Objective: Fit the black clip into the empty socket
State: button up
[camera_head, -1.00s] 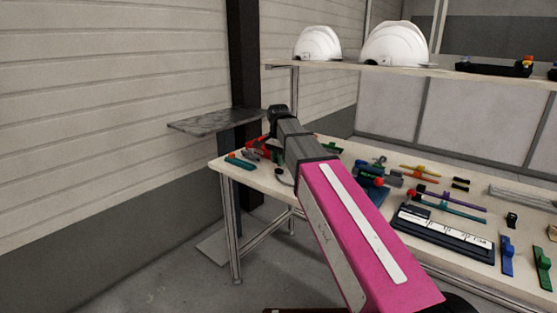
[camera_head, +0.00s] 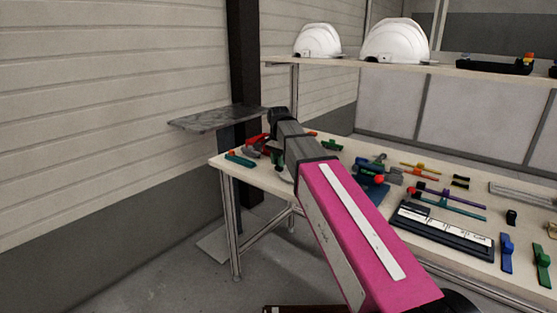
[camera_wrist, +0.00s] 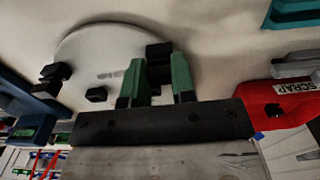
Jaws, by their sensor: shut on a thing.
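My gripper (camera_wrist: 157,84) has two green fingers and is shut on a black clip (camera_wrist: 159,60), a small dark block between the fingertips in the wrist view. The clip is in front of a pale round disc (camera_wrist: 85,48); I cannot tell whether it touches the disc. Other small black pieces (camera_wrist: 96,95) show at the disc's left side. I cannot make out an empty socket. In the head view my arm mostly hides the gripper, with some green (camera_head: 278,160) showing beside the wrist over the table's left end.
A red bin marked SCRAP (camera_wrist: 285,100) is close to the right of my gripper. The table (camera_head: 262,180) holds several coloured tools and a dark tray with a white strip (camera_head: 445,225). A grey shelf plate (camera_head: 215,119) is at the left. White helmet shells (camera_head: 395,42) stand on the upper shelf.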

jog(key=shift+f, duration=0.25)
jog(key=o, duration=1)
jog(key=shift+c, duration=0.2)
notch_tip(320, 180, up, 11)
jog(key=shift+s+f, duration=0.1)
jog(key=shift+f, duration=0.05)
